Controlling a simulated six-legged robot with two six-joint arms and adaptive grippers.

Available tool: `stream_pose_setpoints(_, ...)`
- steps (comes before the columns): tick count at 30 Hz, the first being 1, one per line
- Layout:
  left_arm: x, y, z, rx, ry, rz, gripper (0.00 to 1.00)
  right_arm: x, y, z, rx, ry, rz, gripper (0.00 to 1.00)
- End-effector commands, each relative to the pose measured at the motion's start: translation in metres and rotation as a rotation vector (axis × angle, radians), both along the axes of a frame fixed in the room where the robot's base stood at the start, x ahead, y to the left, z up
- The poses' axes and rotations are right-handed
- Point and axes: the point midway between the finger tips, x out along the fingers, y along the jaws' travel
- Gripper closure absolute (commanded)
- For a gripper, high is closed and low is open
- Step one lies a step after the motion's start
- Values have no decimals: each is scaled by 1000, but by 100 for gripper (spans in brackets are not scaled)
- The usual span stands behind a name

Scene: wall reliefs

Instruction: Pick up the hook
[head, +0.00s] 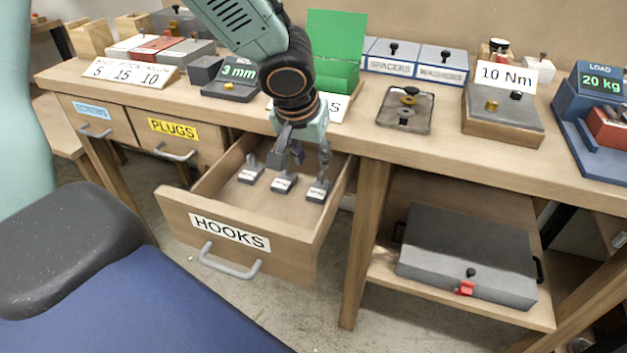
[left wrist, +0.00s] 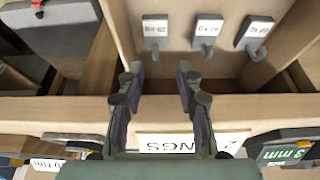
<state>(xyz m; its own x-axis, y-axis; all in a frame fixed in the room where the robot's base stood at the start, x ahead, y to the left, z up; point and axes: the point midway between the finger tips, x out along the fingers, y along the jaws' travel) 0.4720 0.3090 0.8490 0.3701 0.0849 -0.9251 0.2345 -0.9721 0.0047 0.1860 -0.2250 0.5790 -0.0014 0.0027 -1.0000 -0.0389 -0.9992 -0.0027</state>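The open drawer labelled HOOKS (head: 175,205) holds three grey hooks on small labelled bases: a left hook (head: 249,172), a middle hook (head: 283,184) and a right hook (head: 317,191). My left gripper (head: 304,158) points down over the back of the drawer, close to the middle and right hooks. In the left wrist view its fingers (left wrist: 160,82) are apart with nothing between them. There the hooks show beyond the fingertips: one at left (left wrist: 155,32), one in the middle (left wrist: 207,32) and one at right (left wrist: 255,35). My right gripper is out of view.
The workbench top (head: 365,130) lies behind the drawer, with a green open box (head: 337,50), a 3 mm gauge (head: 233,80) and a torque stand (head: 500,115). The PLUGS drawer (head: 205,143) is closed at left. A grey case (head: 468,255) lies on the lower shelf.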

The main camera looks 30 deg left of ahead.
Motion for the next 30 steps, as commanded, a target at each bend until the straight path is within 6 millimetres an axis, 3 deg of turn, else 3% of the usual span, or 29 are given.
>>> stream_pose_setpoints(8, 6, -4, -24, 2, 3, -1, 65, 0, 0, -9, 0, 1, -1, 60)
stream_pose_setpoints(21, 36, 2, -66, 1, 1, -1, 65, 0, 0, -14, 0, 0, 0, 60)
stream_pose_setpoints(30, 38, 5, -67, 0, 0, -1, 66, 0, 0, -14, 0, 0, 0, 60)
